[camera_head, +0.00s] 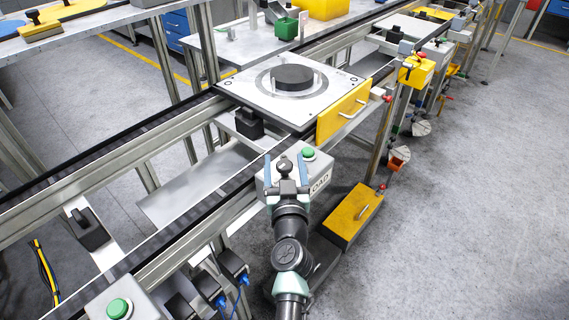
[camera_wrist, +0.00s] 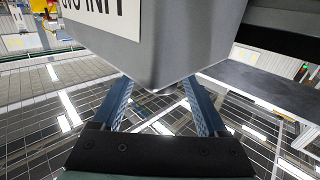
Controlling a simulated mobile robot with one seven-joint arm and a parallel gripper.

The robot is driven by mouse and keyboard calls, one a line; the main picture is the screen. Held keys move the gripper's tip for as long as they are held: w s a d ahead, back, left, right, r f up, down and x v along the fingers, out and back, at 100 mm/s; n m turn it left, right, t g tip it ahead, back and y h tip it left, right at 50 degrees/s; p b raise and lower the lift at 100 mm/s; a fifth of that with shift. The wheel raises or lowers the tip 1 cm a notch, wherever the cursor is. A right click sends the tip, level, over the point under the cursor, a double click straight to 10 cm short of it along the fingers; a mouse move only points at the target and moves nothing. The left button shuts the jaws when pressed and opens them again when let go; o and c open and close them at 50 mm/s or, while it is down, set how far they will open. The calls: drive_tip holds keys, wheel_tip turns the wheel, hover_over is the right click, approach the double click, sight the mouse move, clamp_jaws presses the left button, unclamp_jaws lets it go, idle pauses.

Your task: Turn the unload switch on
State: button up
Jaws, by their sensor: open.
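The grey unload switch box (camera_head: 318,166) is mounted on the rail side, with a green button (camera_head: 309,153) on top and a label (camera_head: 320,183) partly hidden, reading "OAD". A dark round knob (camera_head: 285,165) shows between my fingers, but I cannot tell whether it belongs to the box or to my gripper. My gripper (camera_head: 284,157) is open at the box, one blue finger to each side. In the wrist view the box (camera_wrist: 185,45) fills the top middle, just beyond my open gripper (camera_wrist: 155,82). Nothing is held. The switch's position cannot be made out.
A pallet (camera_head: 250,88) with a black disc (camera_head: 292,78) sits on the conveyor behind the box. A yellow plate with a handle (camera_head: 343,113) is at its side. Another green-button box (camera_head: 119,308) is at lower left.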

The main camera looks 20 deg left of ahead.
clamp_jaws()
